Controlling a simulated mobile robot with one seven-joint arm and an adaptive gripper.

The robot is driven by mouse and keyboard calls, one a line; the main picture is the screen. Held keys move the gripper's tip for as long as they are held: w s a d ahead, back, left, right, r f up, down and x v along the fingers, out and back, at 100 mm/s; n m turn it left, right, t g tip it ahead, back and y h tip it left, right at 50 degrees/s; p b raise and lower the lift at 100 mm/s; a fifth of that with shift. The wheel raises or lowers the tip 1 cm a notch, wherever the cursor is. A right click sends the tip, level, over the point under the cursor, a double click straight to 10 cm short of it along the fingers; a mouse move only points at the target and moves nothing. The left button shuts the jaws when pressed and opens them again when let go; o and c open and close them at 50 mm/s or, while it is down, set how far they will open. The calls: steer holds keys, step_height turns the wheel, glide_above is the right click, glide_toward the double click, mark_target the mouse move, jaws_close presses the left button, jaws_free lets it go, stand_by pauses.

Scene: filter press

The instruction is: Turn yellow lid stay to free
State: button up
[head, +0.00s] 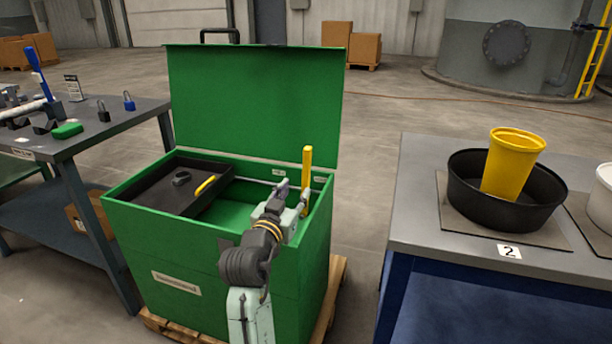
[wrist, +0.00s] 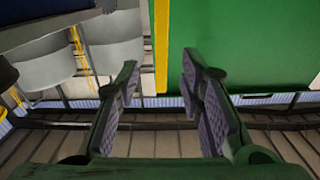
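The yellow lid stay (head: 307,165) stands upright at the right side of the green chest (head: 190,270), next to the raised green lid (head: 255,105). My gripper (head: 293,191) is open above the chest's right part, close to the stay's lower end. In the wrist view the yellow stay (wrist: 161,45) shows as an upright bar between and beyond the two spread fingers (wrist: 159,70). The fingers appear empty, and I see no contact with the stay. The green lid (wrist: 240,45) fills the right of that view. The stay's foot is partly hidden by the gripper.
Inside the chest, a black tray (head: 150,185) holds a dark item and a yellow-handled item. A bench with padlocks (head: 128,101) stands left. A grey table (head: 420,190) at right carries a black basin (head: 465,205) with a yellow bucket (head: 512,160). Floor shows between chest and table.

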mark_target(305, 175)
steer(key=p+x, duration=0.2)
steer(key=x, duration=0.8)
steer(key=shift+w, duration=0.2)
steer(key=shift+c, duration=0.6)
jaws_close()
